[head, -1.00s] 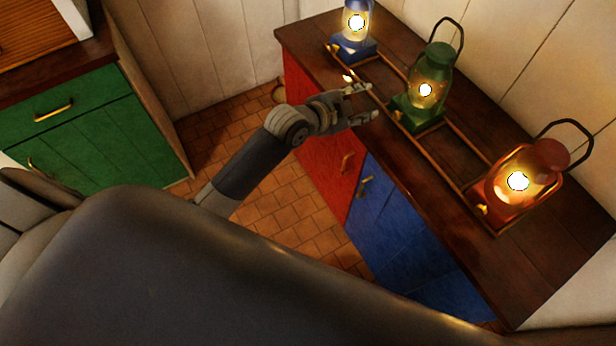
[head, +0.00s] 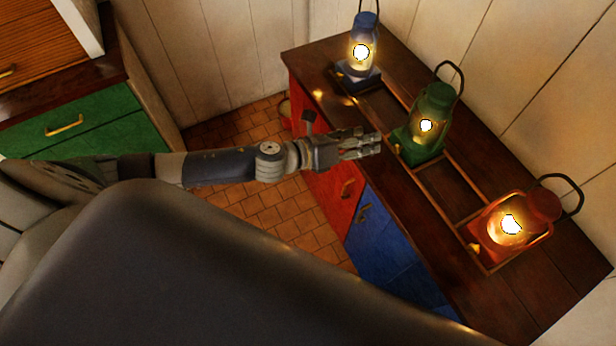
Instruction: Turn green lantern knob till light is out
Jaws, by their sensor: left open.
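The green lantern (head: 436,103) stands in the middle of a wooden rack on the dark counter, and its light is on. Its black handle stands up above it. Its knob is too small to make out clearly beside the gripper. My left gripper (head: 378,143) is open and empty, just left of the lantern's base, with its fingers pointing at it. A small gap seems to lie between the fingertips and the base. My right gripper is not in view.
A lit blue lantern (head: 363,33) stands at the rack's far end and a lit red lantern (head: 543,206) at its near end. The rack (head: 447,165) has raised rails. Red (head: 327,197) and blue (head: 375,241) cabinet fronts lie below the counter (head: 420,210).

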